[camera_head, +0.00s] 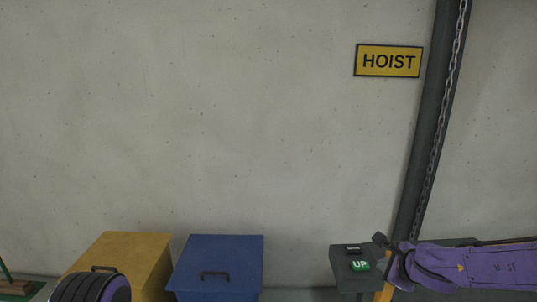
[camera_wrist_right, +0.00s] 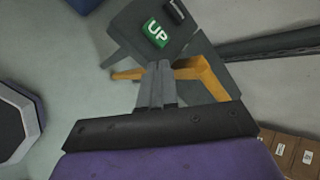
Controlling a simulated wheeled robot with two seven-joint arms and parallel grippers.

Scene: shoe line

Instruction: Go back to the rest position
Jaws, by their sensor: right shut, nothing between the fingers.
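My right gripper (camera_head: 380,239) reaches in from the right, beside the hoist's grey control box (camera_head: 343,268). In the right wrist view my right gripper (camera_wrist_right: 157,66) has its two grey fingers together with nothing between them. The box carries a green button marked UP (camera_head: 360,266) and a dark button (camera_head: 353,249) behind it. In the wrist view the fingertips lie just below the UP button (camera_wrist_right: 156,33) in the picture; I cannot tell the height gap. My left gripper is not in view; part of my left arm shows at the lower left.
A yellow bin (camera_head: 140,260) and a blue bin (camera_head: 218,258) stand left. A yellow-orange bracket (camera_wrist_right: 208,76) is close to the fingers. Brown boxes (camera_wrist_right: 292,154) lie lower right.

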